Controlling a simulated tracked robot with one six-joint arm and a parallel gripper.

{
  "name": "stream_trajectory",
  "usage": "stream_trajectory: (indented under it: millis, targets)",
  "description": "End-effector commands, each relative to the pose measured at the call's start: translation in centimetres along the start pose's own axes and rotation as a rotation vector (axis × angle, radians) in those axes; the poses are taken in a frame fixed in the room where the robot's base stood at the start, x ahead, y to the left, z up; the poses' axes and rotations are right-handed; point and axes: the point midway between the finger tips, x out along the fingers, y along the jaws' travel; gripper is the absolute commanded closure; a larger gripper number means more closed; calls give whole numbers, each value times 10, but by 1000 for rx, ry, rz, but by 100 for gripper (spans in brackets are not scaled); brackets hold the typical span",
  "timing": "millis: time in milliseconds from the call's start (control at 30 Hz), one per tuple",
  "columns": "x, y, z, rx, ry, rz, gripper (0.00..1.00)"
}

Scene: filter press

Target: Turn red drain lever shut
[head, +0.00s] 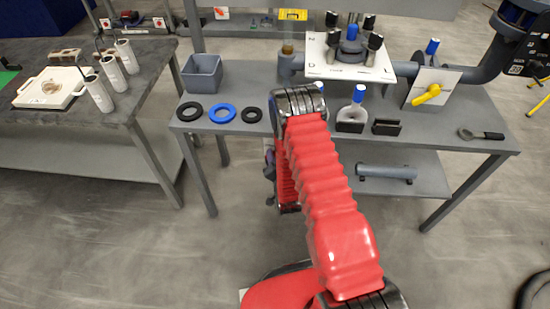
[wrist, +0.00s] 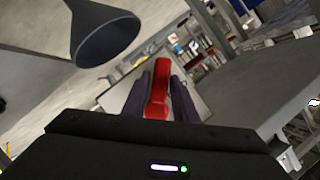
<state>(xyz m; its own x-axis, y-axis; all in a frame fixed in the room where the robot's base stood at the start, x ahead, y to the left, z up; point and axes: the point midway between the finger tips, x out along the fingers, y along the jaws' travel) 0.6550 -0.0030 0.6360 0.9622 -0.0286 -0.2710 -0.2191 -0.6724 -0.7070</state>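The red drain lever (wrist: 158,88) shows in the middle of the wrist view, in front of a pale plate (wrist: 112,94). My gripper (wrist: 160,92) has one dark finger on each side of the lever, close to it. I cannot tell whether both fingers press on it. In the head view my red-sleeved arm reaches toward the bench, and the fingers and the red lever are hidden there.
A grey funnel-shaped part (wrist: 105,35) hangs at upper left in the wrist view. The grey bench (head: 450,128) carries rings, a bin (head: 202,74) and a yellow-handled valve (head: 428,95). A grey pipe (head: 386,172) lies on its lower shelf. Open floor lies in front.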

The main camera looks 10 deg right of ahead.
Motion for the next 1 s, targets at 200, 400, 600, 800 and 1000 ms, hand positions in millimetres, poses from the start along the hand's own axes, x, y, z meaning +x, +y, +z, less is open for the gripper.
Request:
stream_trajectory:
  millis: [200,400,600,800,1000]
  targets:
    - [0,0,0,0,0,1,90]
    - [0,1,0,1,0,2,100]
    - [0,1,0,1,0,3,100]
    - [-1,2,0,-1,0,4,100]
    - [-1,-1,4,-19,-6,7,100]
